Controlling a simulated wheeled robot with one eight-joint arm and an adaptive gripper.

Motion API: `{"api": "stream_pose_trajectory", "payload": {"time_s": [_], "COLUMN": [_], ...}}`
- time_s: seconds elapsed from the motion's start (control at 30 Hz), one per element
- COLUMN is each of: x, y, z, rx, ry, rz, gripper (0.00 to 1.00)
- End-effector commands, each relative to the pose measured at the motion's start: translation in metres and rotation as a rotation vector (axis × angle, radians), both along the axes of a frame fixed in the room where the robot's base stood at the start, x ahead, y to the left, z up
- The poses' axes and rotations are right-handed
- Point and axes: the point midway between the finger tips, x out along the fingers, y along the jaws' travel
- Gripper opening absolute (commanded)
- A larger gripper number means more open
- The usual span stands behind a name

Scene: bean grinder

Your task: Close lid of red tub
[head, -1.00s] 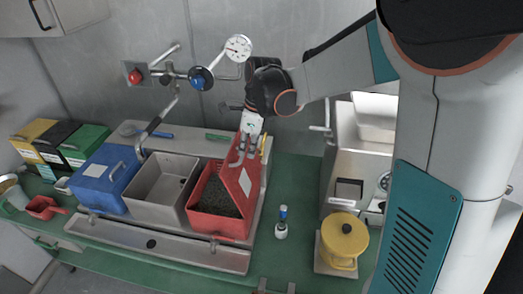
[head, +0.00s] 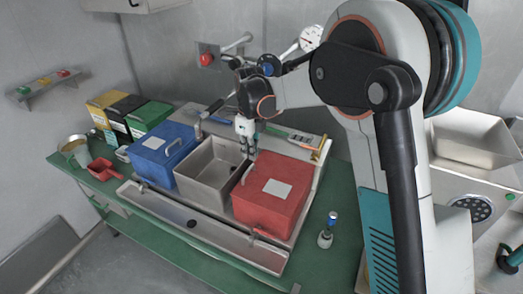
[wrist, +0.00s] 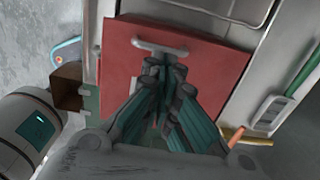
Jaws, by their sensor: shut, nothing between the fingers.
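The red tub (head: 262,213) stands at the right end of the row of tubs. Its red lid (head: 285,180) now lies flat over the top, with a pale label on it, and no dark contents show. In the wrist view the red lid (wrist: 205,65) and its grey handle (wrist: 160,47) show behind my fingers. My gripper (head: 248,152) is shut and empty, by the left edge of the lid near the grey tub. In the wrist view my gripper (wrist: 163,75) has its fingertips together near the handle; whether they touch it I cannot tell.
An open grey tub (head: 212,170) and a closed blue tub (head: 160,155) stand to the left of the red tub. A small bottle (head: 326,235) stands on the green table at right. Pipes and a gauge (head: 310,38) are behind my arm.

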Motion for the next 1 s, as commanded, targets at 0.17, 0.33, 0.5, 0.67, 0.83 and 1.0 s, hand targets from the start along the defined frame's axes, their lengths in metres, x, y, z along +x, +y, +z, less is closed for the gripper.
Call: {"api": "stream_pose_trajectory", "payload": {"time_s": [0.17, 0.33, 0.5, 0.67, 0.83, 1.0], "x": [0.008, 0.011, 0.013, 0.014, 0.014, 0.014], "y": [0.013, 0.02, 0.023, 0.024, 0.024, 0.024], "z": [-0.028, -0.043, -0.052, -0.055, -0.055, -0.055], "rx": [0.0, 0.0, 0.0, 0.0, 0.0, 0.0], "ry": [0.0, 0.0, 0.0, 0.0, 0.0, 0.0], "rz": [0.001, 0.0, 0.0, 0.0, 0.0, 0.0], "gripper": [0.0, 0.0, 0.0, 0.0, 0.0, 0.0]}}
